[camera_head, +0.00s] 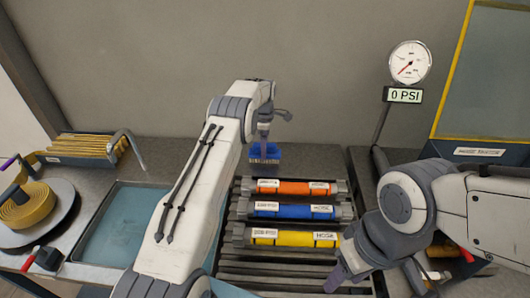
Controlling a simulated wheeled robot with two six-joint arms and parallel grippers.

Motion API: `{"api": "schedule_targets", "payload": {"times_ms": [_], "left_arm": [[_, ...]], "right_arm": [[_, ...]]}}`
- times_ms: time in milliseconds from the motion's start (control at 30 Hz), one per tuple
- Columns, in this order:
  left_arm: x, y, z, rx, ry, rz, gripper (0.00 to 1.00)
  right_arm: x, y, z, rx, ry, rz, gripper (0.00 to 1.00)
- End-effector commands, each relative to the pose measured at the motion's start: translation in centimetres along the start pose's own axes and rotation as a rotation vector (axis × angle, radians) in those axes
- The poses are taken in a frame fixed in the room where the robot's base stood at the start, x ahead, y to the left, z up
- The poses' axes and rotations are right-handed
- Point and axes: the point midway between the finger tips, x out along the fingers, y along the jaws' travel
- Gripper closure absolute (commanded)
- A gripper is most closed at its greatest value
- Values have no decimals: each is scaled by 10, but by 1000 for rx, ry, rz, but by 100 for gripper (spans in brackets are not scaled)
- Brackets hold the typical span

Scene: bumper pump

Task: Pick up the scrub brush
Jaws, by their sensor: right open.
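The scrub brush (265,152) has a blue body with bristles at its lower edge. It shows at the back of the counter, above the hose rack in the picture. My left gripper (265,142) points down directly at the brush and overlaps its top. Its fingers are small and partly hidden, so I cannot tell whether they are closed on it. My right gripper (372,280) is open, low in the picture at the right end of the rack, away from the brush. I see nothing between its fingers.
Orange (290,187), blue (290,210) and yellow (290,237) hoses lie on a slatted rack. A gauge (409,62) stands above a "0 PSI" display (404,95). A shallow blue tray (112,228) and coiled yellow hose (32,207) are at left.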

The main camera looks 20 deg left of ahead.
Motion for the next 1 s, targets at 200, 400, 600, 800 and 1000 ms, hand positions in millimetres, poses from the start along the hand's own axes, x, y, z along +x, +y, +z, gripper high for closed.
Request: {"api": "schedule_targets", "payload": {"times_ms": [200,400,600,800,1000], "left_arm": [[27,-3,2,0,0,-2,5],[32,-2,2,0,0,0,5],[32,-2,1,0,0,0,51],[31,-2,1,0,0,1,100],[30,-2,1,0,0,2,100]], "right_arm": [[-15,-1,-1,0,0,0,49],[-14,-1,-1,0,0,0,49],[-14,-1,-1,0,0,0,49],[-14,-1,-1,0,0,0,49],[-13,-1,-1,0,0,0,49]]}}
